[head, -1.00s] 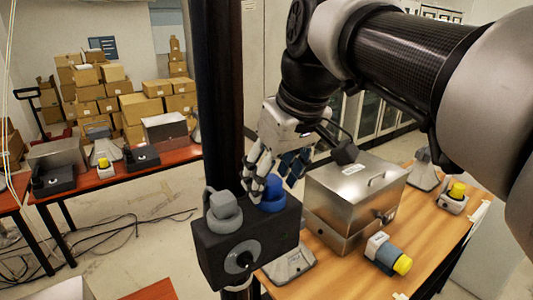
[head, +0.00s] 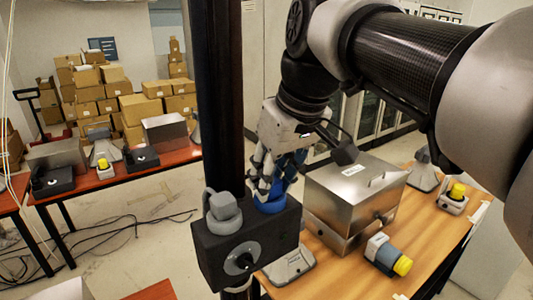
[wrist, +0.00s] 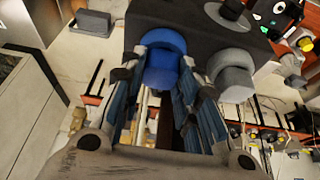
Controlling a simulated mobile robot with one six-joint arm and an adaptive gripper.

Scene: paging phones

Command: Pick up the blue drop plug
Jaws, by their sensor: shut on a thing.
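The blue drop plug (head: 270,202) sits on top of a black box (head: 244,244) mounted on a dark post. My gripper (head: 272,180) is over it from above, its fingers shut on the plug's sides. In the wrist view the blue plug (wrist: 165,62) lies between the two fingers of my gripper (wrist: 164,85). A grey plug (head: 223,213) stands on the same box just left of the blue one, and shows right of it in the wrist view (wrist: 232,75). The blue plug's lower part is partly hidden by the fingers and box.
A steel box (head: 352,200) stands close right of the black box on a wooden table (head: 437,246). A grey device with a yellow knob (head: 388,254) lies in front of it. The dark post (head: 222,90) rises left of my gripper.

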